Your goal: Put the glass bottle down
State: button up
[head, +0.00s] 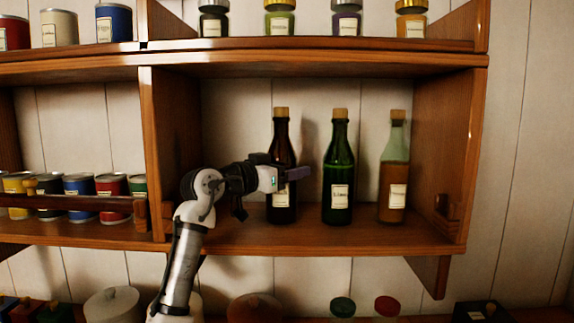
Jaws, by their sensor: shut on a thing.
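A dark brown glass bottle (281,202) with a cork and pale label is upright in the right compartment of the wooden shelf (330,240). My gripper (294,174) reaches in from the left and is shut on this bottle around its middle. A finger crosses in front of the glass; the other finger is hidden. The bottle's base is at about the same height as its neighbours' bases; I cannot tell whether it touches the board. A green bottle (339,165) and a clear bottle with amber contents (394,170) stand to its right, apart from it.
A wooden divider (158,120) and right side panel (440,140) bound the compartment. Jars (280,22) stand on the shelf above. Several cans (78,184) sit behind a rail at left. Lidded pots (113,304) are below. Board left of the dark bottle is free.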

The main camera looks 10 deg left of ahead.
dwell(0.3)
jog(key=o, duration=1.5)
jog(key=shift+f, duration=0.1)
jog(key=shift+o, duration=0.2)
jog(key=b+v, duration=0.5)
jog(key=v, duration=0.7)
